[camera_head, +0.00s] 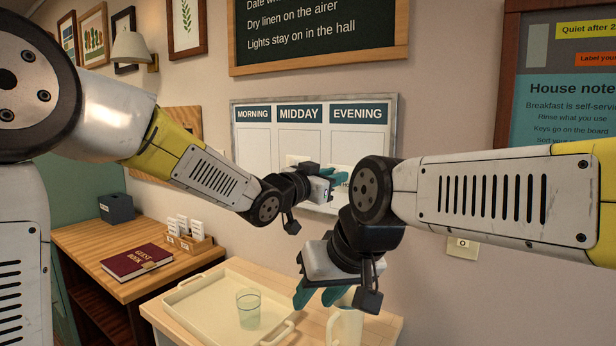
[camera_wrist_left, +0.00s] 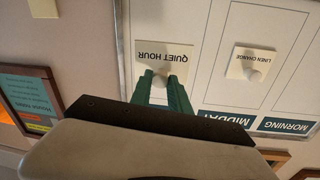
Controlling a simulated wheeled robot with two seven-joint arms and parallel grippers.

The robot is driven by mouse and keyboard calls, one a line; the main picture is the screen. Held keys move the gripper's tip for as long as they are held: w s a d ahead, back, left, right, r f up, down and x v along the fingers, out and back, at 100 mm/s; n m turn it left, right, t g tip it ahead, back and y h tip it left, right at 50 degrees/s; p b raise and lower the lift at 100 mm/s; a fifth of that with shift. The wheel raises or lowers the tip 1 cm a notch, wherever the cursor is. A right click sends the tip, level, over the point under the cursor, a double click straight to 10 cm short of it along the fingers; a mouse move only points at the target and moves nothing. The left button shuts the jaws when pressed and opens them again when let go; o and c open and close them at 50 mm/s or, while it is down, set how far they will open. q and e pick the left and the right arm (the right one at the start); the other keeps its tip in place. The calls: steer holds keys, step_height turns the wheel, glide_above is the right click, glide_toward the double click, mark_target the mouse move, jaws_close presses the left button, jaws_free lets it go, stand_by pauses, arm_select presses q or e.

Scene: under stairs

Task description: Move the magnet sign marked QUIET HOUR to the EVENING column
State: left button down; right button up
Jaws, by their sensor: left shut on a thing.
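The magnet sign marked QUIET HOUR (camera_wrist_left: 160,50) is a cream square with a knob. It lies at the board in the EVENING column, left of the MIDDAY column in the upside-down left wrist view. My left gripper (camera_wrist_left: 168,84) is shut on its knob; whether the sign touches the board is hard to tell. In the head view my left gripper (camera_head: 335,177) covers most of the sign. The EVENING header (camera_head: 358,114) is at the board's right. My right gripper (camera_head: 322,297) hangs low in front of the board, empty, its teal fingers apart.
A LINEN CHANGE magnet (camera_wrist_left: 252,64) sits in the MIDDAY column. Below are a cream tray (camera_head: 190,312) with a glass (camera_head: 248,308), a white jug (camera_head: 345,328) under my right gripper, and a red guest book (camera_head: 136,260). A house notes board (camera_head: 565,100) hangs at right.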

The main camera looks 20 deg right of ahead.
arm_select(q)
steer(key=shift+w+x, duration=0.25)
steer(key=shift+x, duration=2.7)
steer(key=shift+w, duration=0.1)
steer(key=shift+a, duration=0.1)
steer(key=c, duration=1.8)
jaws_free()
steer(key=shift+c, duration=0.2)
jaws_close()
steer(key=shift+w+d, duration=0.2)
steer(key=shift+d, duration=0.1)
